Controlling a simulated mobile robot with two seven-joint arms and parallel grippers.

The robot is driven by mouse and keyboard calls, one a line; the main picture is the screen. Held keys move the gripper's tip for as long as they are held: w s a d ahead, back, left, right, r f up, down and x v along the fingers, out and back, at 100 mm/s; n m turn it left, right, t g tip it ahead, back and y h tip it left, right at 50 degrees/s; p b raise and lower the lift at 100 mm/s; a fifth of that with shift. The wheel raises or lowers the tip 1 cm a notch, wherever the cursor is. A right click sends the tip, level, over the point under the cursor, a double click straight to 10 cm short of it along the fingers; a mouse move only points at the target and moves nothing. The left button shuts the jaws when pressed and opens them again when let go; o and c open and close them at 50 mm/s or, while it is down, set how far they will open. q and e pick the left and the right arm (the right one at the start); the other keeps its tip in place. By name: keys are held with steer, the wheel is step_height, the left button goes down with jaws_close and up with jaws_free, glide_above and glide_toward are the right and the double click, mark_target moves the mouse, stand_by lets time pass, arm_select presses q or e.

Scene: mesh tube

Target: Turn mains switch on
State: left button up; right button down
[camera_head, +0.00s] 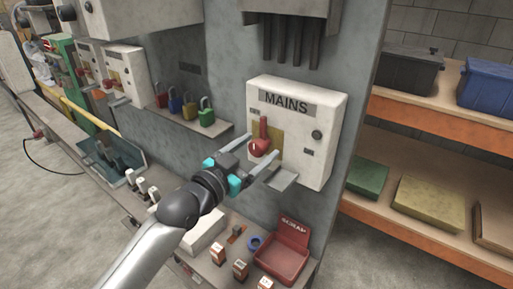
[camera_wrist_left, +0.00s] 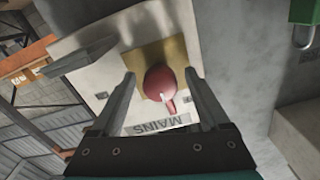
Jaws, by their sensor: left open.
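The mains box (camera_head: 318,150) is a pale panel with a "MAINS" label, fixed to the grey cabinet wall. Its red switch handle (camera_head: 263,128) sits on a yellowish plate (camera_head: 276,137), with the narrow end pointing up toward the label. My left gripper (camera_head: 263,145) is open at the box, one finger on each side of the red switch. In the left wrist view the picture is turned over, and the red switch (camera_wrist_left: 160,82) shows between the fingers (camera_wrist_left: 160,74). I cannot tell whether either finger touches it. My right gripper is not in view.
A small grey ledge (camera_head: 282,181) juts out at the box's lower edge. Coloured padlocks (camera_head: 206,113) stand on a shelf to the left. A red scrap tray (camera_head: 282,258) and small blocks lie on the bench below. Shelving with bins (camera_head: 410,72) stands at right.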

arm_select(q)
steer(key=shift+c, duration=0.3)
jaws_close()
stand_by(0.5)
